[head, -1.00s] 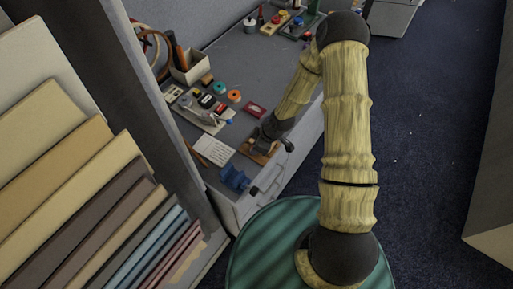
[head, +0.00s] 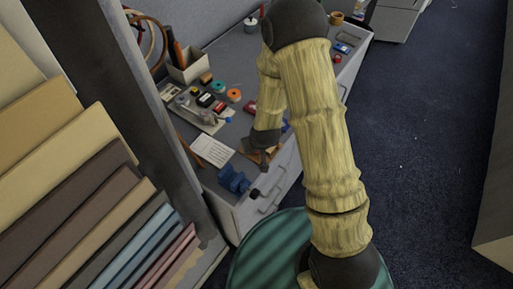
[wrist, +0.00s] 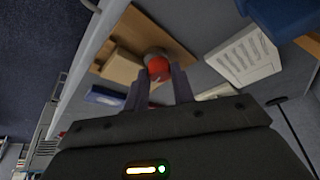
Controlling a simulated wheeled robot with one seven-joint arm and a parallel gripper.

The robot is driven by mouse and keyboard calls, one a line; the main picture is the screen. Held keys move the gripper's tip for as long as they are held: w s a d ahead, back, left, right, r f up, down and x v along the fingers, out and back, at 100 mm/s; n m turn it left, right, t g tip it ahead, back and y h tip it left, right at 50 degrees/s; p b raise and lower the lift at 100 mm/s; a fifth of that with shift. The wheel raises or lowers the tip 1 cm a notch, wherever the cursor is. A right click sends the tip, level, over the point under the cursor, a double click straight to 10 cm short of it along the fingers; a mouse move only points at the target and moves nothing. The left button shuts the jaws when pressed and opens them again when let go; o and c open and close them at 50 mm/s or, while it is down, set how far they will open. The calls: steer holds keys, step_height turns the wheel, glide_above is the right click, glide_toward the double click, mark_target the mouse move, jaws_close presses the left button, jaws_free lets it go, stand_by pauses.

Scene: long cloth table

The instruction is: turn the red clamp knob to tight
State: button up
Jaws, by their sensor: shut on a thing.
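The red clamp knob (wrist: 157,68) sits between the two fingers of my gripper (wrist: 159,84) in the wrist view, which is shut on it. The knob is at a brown wooden board (wrist: 172,36) with a lighter wooden block (wrist: 122,66) beside the knob. In the head view my gripper (head: 263,156) is low over the board near the table's front edge, and it hides the knob there. I cannot tell the knob's turn angle.
A blue vise (head: 232,180) stands in front of the board, and a white printed card (head: 212,150) lies to its left. A tray of small parts (head: 200,112) and a holder box (head: 188,68) are farther back.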

steer(key=shift+a+m+h, duration=0.1)
steer(key=shift+m+h, duration=0.3)
steer(key=shift+m, duration=0.7)
steer(key=o, duration=1)
steer(key=shift+r, duration=0.1)
steer(key=p+v, duration=0.2)
steer(key=v, duration=1.5)
steer(key=shift+s+r, duration=0.1)
steer(key=shift+r, duration=0.1)
